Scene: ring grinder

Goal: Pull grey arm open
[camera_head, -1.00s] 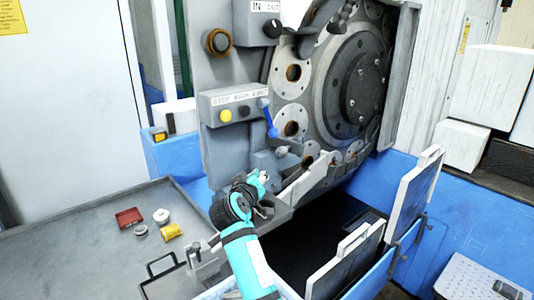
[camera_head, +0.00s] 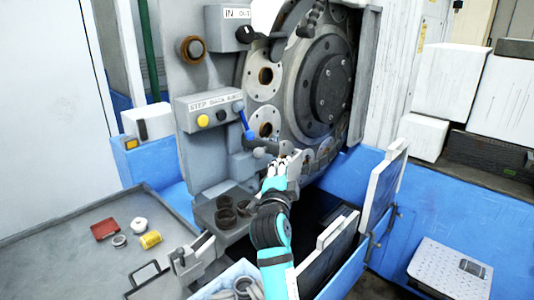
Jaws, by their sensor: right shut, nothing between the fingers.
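The grinder's round dark grey disc (camera_head: 326,85) stands in the machine's front. A light grey arm-like bar (camera_head: 297,172) lies at the disc's lower edge, mostly hidden behind my right gripper. My right gripper (camera_head: 284,162) is shut and empty close to this bar; whether it touches the bar I cannot tell. A dark grey curved arm (camera_head: 284,35) sits at the disc's upper left, well above the gripper. A grey knob (camera_head: 259,152) is just left of the gripper. My left gripper is out of view.
A blue lever (camera_head: 243,120) and control box (camera_head: 210,110) are left of the disc. Upright grey panels (camera_head: 385,182) edge the dark opening at right.

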